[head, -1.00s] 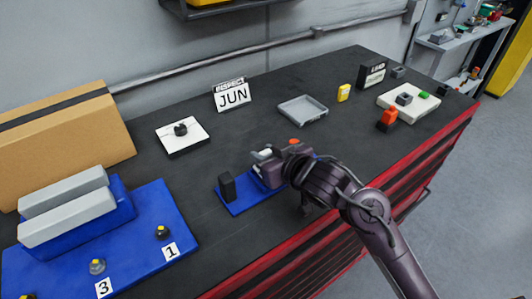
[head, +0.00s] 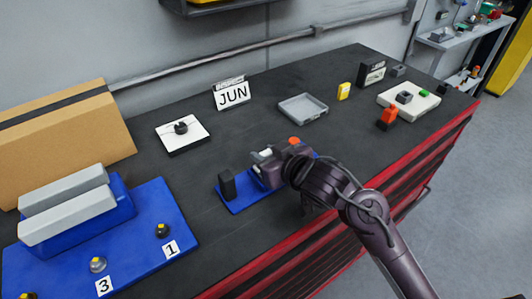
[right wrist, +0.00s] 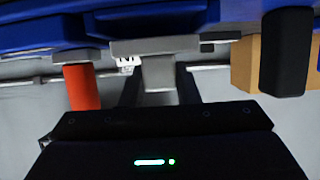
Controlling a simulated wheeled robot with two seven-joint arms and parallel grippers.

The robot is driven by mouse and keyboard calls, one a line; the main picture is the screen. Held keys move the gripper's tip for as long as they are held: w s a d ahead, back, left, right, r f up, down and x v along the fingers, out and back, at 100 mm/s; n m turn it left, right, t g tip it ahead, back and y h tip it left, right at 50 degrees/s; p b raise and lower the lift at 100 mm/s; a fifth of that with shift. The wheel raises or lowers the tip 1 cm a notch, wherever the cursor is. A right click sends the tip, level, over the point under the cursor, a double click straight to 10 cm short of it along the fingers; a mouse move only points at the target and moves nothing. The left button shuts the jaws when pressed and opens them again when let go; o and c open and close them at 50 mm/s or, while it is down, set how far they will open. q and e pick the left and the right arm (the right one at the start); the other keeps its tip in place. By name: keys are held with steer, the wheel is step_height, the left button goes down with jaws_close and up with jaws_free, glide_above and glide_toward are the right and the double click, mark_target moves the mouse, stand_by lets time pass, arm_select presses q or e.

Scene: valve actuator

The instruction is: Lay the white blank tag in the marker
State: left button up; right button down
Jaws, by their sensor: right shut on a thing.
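The marker appears to be the small device on a blue base (head: 238,205) with an upright black post (head: 227,184). An orange-red part (head: 294,141) shows behind my gripper. My right gripper (head: 262,158) is over the right part of this base. In the right wrist view it is shut on a pale grey piece (right wrist: 158,73), close to the blue base (right wrist: 45,35). The black post (right wrist: 286,52) and an orange-red cylinder (right wrist: 82,87) stand to either side there. I cannot tell whether the pale piece is the white tag. My left gripper is out of view.
A blue board (head: 130,255) with numbered knobs and grey bars lies left, before a cardboard box (head: 70,140). Behind are a white plate with a black knob (head: 182,135), a JUN sign (head: 233,94) and a grey tray (head: 303,108). The table's red front edge (head: 400,160) is near my arm.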

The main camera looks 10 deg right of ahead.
steer(key=shift+f+b, duration=0.55)
steer(key=shift+f, duration=0.25)
steer(key=c, duration=1)
jaws_free()
steer(key=v, duration=0.8)
steer(key=shift+p, duration=0.3)
steer(key=shift+w, duration=0.1)
